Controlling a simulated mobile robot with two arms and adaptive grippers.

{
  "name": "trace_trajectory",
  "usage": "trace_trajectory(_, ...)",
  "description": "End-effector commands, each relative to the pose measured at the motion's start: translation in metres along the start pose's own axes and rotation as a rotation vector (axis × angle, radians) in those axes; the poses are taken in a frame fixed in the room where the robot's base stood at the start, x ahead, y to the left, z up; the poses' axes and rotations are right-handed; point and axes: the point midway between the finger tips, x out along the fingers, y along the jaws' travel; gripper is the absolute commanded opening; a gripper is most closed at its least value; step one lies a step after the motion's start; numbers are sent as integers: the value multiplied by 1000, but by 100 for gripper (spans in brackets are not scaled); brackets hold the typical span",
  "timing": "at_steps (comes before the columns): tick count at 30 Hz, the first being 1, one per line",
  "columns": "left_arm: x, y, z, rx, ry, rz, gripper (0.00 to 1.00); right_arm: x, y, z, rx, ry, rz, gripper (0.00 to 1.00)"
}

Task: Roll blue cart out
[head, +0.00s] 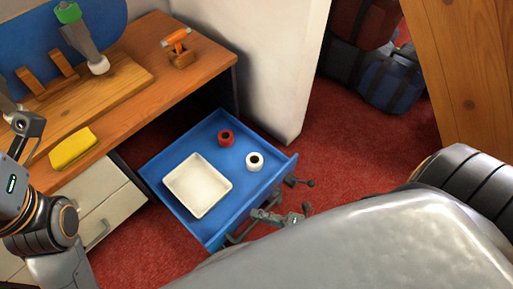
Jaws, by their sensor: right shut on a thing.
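The blue cart (196,142) is a shallow blue tray-topped unit, partly out from under the wooden bench over the red carpet. It carries a white square tray (205,207), a red spool-like item (226,138) and a white one with a dark centre (254,161). My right gripper (264,216) is at the cart's near right side, shut on its grey handle (234,238). My own large grey body part hides the area below it. My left gripper (28,124) is at the left edge, near the bench front; its fingers are not clear.
The bench (200,62) holds a yellow block (73,148), an orange-handled tool (178,48) and a green-topped device (82,38). Pale drawers (98,205) stand left of the cart. A white wall end (270,85) is close behind. Bags (388,80) lie at the back; carpet right of the cart is clear.

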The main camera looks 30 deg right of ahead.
Motion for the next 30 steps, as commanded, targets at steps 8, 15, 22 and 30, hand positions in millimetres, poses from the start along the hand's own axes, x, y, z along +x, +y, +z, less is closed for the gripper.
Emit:
trace_trajectory(8, 0, 0, 0, 0, -1, 0, 40, -2, -1, 0, 0, -2, -2, 0)
trace_trajectory(15, 0, 0, 0, -1, 0, 0, 40, -2, -1, 0, 0, -2, -3, 28)
trace_trajectory(22, 0, 0, 0, -1, 0, 0, 40, -1, -1, 0, 0, -1, -1, 36)
trace_trajectory(30, -1, 0, 1, 0, -4, -1, 40, -16, -1, 0, 0, -1, -2, 36)
